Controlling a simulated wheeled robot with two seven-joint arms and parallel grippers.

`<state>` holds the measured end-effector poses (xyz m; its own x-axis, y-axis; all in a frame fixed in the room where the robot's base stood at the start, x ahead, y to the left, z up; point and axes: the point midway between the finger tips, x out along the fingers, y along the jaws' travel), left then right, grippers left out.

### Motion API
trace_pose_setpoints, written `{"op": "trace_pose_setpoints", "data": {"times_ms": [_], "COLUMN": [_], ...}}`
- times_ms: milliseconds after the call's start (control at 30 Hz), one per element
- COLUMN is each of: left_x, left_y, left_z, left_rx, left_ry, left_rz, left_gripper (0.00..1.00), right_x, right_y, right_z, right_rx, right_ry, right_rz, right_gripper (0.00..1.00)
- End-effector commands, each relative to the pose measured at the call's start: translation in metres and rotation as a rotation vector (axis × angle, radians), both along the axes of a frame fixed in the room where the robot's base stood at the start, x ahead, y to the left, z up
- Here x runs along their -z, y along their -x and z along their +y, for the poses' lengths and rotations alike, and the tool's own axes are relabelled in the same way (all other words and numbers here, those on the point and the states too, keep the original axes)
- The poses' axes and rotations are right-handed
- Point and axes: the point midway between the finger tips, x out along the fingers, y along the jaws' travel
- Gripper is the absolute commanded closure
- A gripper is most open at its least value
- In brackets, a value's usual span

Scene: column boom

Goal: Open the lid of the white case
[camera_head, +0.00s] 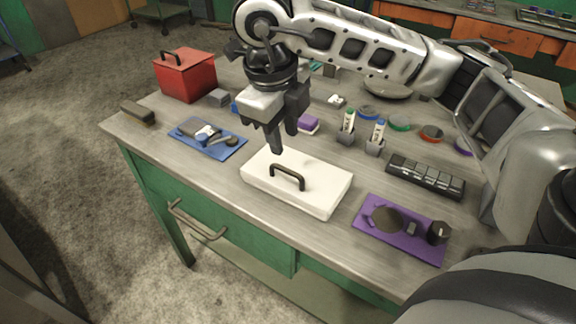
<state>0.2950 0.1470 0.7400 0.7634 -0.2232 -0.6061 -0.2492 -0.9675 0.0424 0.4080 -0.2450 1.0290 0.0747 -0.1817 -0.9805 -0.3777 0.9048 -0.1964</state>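The white case (322,195) lies flat on the workbench near its front edge, with its lid down. A dark arched handle (288,176) stands up on its top. My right gripper (284,142) points down just above the back left part of the case, behind the handle. Its two dark fingers are apart with nothing seen between them. I cannot tell whether a fingertip touches the case. My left gripper is not in view.
A blue mat (228,152) with tools lies left of the case, and a purple mat (428,252) lies right. A red box (186,78) stands at the back left. Two marker holders (374,147) and a black organizer (426,178) stand behind and right.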

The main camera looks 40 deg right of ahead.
Motion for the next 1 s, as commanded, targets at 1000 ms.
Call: {"op": "trace_pose_setpoints", "data": {"times_ms": [1000], "left_x": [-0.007], "left_y": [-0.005], "left_z": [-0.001], "left_rx": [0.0], "left_ry": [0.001], "left_rz": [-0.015], "left_gripper": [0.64], "right_x": [0.084], "right_y": [-0.007], "right_z": [-0.015], "right_rx": [-0.001], "right_ry": [-0.001], "right_rz": [0.0], "right_gripper": [1.0]}}
